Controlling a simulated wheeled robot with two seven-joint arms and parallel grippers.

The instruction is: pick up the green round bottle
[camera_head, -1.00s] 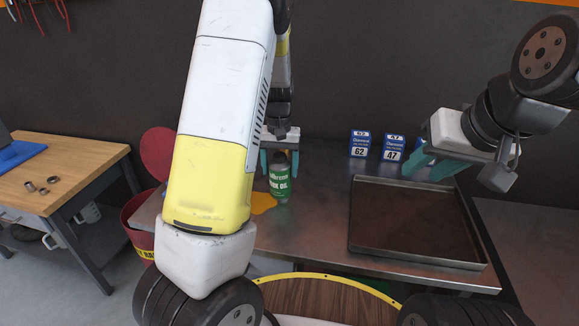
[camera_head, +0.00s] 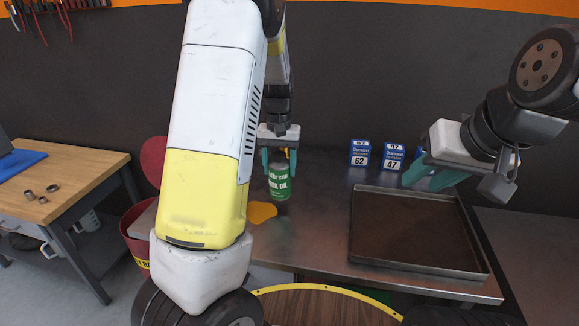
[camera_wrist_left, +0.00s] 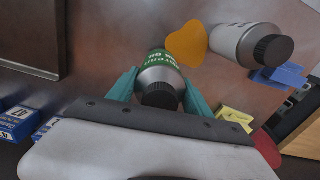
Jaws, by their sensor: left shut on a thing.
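The green round bottle (camera_head: 279,183) has a green label with white lettering and a grey top. My left gripper (camera_head: 279,162) is shut on its upper part, one teal finger on each side. The bottle is upright, and its base appears slightly above the metal table (camera_head: 310,235). In the left wrist view the bottle (camera_wrist_left: 160,70) sits between the fingers, its dark cap towards the camera. My right gripper (camera_head: 432,175) is open and empty above the back edge of the tray.
A brown-bottomed metal tray (camera_head: 484,262) lies on the table's right side. Two blue boxes (camera_head: 360,153) (camera_head: 394,157) stand behind it. An orange patch (camera_head: 262,212) lies near the bottle. The left wrist view shows a white bottle (camera_wrist_left: 236,40) with a black cap nearby.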

